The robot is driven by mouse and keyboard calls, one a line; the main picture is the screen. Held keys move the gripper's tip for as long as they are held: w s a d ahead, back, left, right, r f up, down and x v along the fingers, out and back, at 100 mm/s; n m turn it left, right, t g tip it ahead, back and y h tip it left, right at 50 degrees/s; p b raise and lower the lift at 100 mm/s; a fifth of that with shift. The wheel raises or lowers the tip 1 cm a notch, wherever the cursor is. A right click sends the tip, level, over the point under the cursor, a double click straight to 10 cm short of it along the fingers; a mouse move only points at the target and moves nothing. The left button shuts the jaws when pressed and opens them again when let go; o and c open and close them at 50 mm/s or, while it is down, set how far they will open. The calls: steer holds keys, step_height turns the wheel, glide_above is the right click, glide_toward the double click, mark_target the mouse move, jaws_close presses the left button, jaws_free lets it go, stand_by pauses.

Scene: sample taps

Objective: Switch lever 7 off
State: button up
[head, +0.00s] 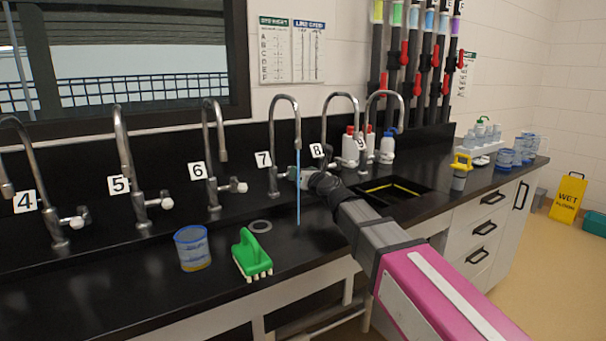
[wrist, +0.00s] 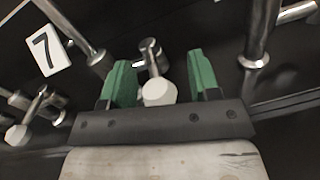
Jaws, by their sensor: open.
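Tap 7 (head: 274,150) is a curved metal spout with a label 7 (head: 263,159) at its left, and a blue stream of water (head: 298,180) runs down from it. In the wrist view the label 7 (wrist: 47,51) is at the upper left. The lever (wrist: 157,90), a metal stem with a white knob, sits between the two green fingers of my gripper (wrist: 160,85). The fingers are open, one on each side, with gaps to the knob. In the head view my arm hides most of this lever and the gripper.
Tap 6 (head: 212,150) stands left and tap 8 (head: 335,130) right. A neighbouring white-knobbed lever (wrist: 18,134) is at lower left in the wrist view. A green brush (head: 251,256), a beaker (head: 192,248) and a ring (head: 259,226) lie on the counter. A sink (head: 395,190) is right.

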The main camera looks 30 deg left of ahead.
steer(key=v, duration=1)
steer(key=shift+d, duration=0.2)
steer(key=w+a+n+g+y, duration=0.1)
steer(key=a+n+g, duration=0.1)
steer(key=a+n, duration=0.1)
steer(key=w+a+n+g, duration=0.2)
steer(key=a+n, duration=0.1)
steer(key=w+a+n+g+y, duration=0.1)
steer(key=a+n+g, duration=0.1)
steer(key=a, duration=0.1)
steer(key=shift+w+a+n+y, duration=0.2)
steer(key=shift+w+n+y, duration=0.1)
steer(key=shift+w+n, duration=0.1)
stand_by(0.4)
